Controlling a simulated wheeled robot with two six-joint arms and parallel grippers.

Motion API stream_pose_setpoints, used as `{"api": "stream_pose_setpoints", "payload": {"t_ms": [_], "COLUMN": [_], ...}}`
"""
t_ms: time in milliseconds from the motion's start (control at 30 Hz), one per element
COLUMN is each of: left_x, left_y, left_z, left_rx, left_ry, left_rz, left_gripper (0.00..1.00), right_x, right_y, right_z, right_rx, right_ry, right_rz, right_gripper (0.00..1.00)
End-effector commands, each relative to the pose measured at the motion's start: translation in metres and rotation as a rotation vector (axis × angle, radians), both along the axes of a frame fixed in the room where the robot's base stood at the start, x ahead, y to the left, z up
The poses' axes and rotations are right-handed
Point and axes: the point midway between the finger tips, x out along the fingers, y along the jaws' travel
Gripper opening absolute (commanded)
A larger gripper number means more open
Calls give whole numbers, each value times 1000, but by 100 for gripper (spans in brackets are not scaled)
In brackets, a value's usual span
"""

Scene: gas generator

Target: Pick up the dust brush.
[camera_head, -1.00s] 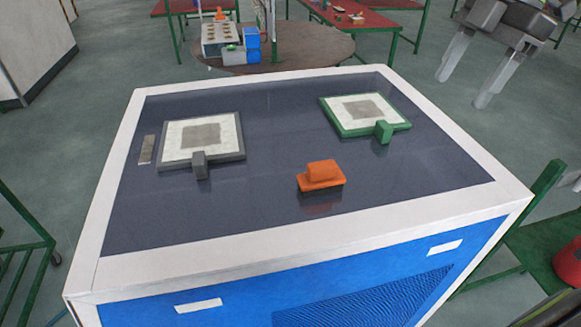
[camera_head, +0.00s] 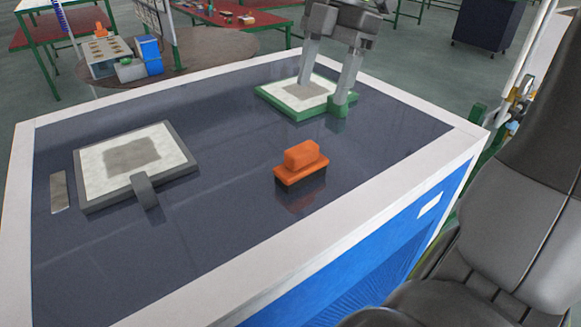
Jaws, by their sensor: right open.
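The dust brush (camera_head: 301,163) is orange with a dark underside. It stands on the dark glossy top of the blue cabinet, right of the middle, with nothing touching it. My right gripper (camera_head: 322,96) points down with its two grey fingers spread and nothing between them. It appears over the green-framed plate, beyond the brush in the picture; its exact height is hard to tell. My left gripper is out of view.
The green-framed plate (camera_head: 273,93) and a grey-framed plate (camera_head: 98,178) lie on the cabinet top (camera_head: 215,235), with a small grey strip (camera_head: 59,191) at the left. The cabinet has a raised white rim (camera_head: 440,170). The surface around the brush is clear.

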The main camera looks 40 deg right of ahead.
Motion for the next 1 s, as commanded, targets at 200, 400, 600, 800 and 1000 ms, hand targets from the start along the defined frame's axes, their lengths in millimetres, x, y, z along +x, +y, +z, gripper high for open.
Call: {"api": "stream_pose_setpoints", "payload": {"t_ms": [200, 400, 600, 800, 1000], "left_x": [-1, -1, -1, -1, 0], "left_y": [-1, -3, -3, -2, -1], "left_z": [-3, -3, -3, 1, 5], "left_rx": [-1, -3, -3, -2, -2], "left_ry": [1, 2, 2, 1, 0], "left_rz": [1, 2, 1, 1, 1], "left_gripper": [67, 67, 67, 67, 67], "right_x": [0, 0, 2, 1, 2], "right_y": [15, 26, 31, 37, 48], "right_z": [-47, -84, -100, -111, -134], "right_rx": [2, 0, 1, 0, -1], "right_ry": [7, 7, 2, 5, 6], "right_rz": [2, 1, 1, 1, 1], "right_gripper": [65, 65, 65, 65, 65]}}
